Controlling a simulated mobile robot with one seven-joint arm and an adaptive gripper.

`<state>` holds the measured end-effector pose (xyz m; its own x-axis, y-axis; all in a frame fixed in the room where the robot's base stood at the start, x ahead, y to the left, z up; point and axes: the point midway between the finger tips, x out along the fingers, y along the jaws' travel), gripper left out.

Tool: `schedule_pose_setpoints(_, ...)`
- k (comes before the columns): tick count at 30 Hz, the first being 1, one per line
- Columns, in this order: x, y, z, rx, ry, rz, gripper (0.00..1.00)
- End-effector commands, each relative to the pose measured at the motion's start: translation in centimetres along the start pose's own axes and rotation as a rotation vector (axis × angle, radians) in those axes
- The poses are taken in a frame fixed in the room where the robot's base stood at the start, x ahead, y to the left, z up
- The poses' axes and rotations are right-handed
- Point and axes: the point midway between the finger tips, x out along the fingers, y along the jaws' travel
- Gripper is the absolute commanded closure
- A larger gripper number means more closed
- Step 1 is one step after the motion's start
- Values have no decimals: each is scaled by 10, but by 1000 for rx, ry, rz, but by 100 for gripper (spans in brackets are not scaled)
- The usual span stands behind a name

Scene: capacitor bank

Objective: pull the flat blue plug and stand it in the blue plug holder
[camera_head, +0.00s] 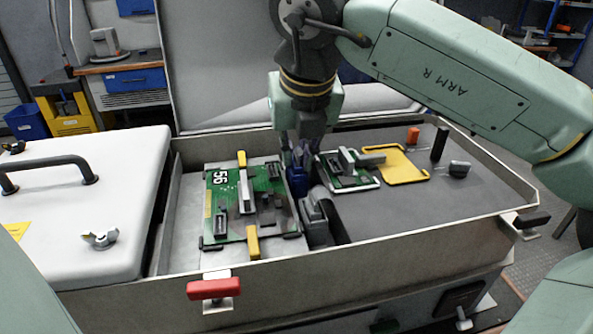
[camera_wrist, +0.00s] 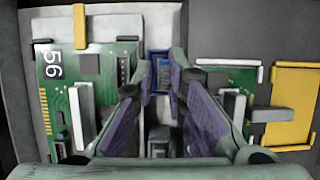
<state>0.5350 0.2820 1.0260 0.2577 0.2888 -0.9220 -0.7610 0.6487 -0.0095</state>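My gripper (camera_wrist: 166,88) points down between the large green board and the smaller board. Its two purple-padded fingers are spread, with a visible gap between the tips. The blue plug holder (camera_wrist: 160,58) is a narrow blue frame just beyond and between the fingertips. In the head view the blue holder (camera_head: 297,184) is partly covered by the fingers. Blue detail shows inside the frame, but I cannot tell the flat blue plug apart from the holder. The green board (camera_head: 222,190), marked 56, lies left of my gripper with black sockets and a pale upright block on it.
A grey holder (camera_head: 313,222) stands just in front of the blue one. A smaller board (camera_head: 345,172) and a yellow frame (camera_head: 405,178) lie to the right. Yellow clips (camera_head: 252,243) hold the big board.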

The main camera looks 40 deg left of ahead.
Motion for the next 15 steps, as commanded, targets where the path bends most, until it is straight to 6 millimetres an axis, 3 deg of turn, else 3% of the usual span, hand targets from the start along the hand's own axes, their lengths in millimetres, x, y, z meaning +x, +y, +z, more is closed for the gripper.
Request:
schedule_pose_setpoints(8,3,-1,-3,-1,10,-2,65)
schedule_pose_setpoints(15,3,-1,-2,0,9,-3,65)
